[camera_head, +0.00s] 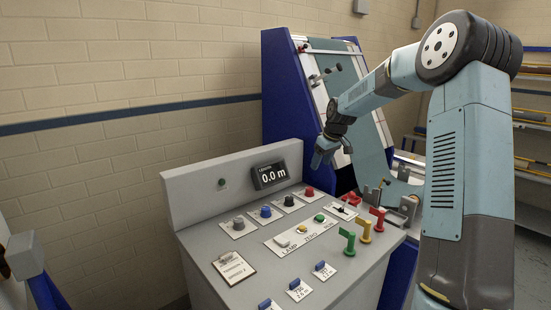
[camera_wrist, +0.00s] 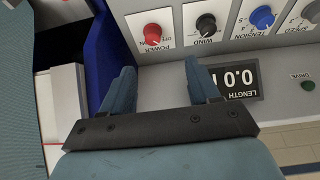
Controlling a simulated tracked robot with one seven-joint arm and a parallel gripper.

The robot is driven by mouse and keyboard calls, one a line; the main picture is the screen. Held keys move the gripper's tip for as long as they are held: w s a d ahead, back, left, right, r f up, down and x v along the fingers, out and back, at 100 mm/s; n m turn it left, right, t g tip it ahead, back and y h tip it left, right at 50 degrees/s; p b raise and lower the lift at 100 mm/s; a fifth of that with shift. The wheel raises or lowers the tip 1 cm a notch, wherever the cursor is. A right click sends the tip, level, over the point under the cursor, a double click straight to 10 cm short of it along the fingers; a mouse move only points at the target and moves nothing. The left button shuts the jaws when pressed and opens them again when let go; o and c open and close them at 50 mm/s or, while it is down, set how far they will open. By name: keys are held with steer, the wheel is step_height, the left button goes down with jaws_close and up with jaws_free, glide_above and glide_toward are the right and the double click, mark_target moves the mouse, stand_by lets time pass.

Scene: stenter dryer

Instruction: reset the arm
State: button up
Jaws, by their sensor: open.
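My gripper (camera_head: 322,158) hangs above the back right part of the grey control console (camera_head: 210,198), with my arm bent over from the right. In the wrist view my gripper (camera_wrist: 160,85) points at the console top, its two blue fingers apart with nothing between them. The red power knob (camera_wrist: 152,34) and the black wind knob (camera_wrist: 206,26) lie beyond the fingertips. The length display (camera_wrist: 238,80) is beside the right finger and reads 0.0. The display (camera_head: 270,176) also shows in the head view, reading 0.0 m.
The console carries several knobs, green, yellow and red levers (camera_head: 365,232), and a clipboard (camera_head: 233,266). The blue-sided dryer frame (camera_head: 283,95) stands behind my gripper. A brick wall (camera_head: 120,150) is at left; shelves (camera_head: 532,120) are at far right.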

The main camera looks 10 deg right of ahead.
steer(key=s+a+r+m+h, duration=0.15)
steer(key=s+r, duration=0.25)
steer(key=s, duration=0.5)
steer(key=s+a+r+m, duration=0.15)
steer(key=s+r, duration=0.25)
steer(key=s, duration=0.4)
steer(key=s+a+r+h, duration=0.1)
steer(key=s+a+r, duration=0.1)
steer(key=s+r, duration=0.5)
steer(key=s+f+m+t, duration=0.1)
steer(key=s+f+m, duration=0.1)
steer(key=s, duration=1)
steer(key=s+d+f+m+t, duration=0.1)
steer(key=s+f, duration=0.1)
steer(key=s, duration=1)
steer(key=shift+d+m, duration=0.3)
steer(key=shift+m, duration=0.1)
steer(key=shift+y, duration=0.25)
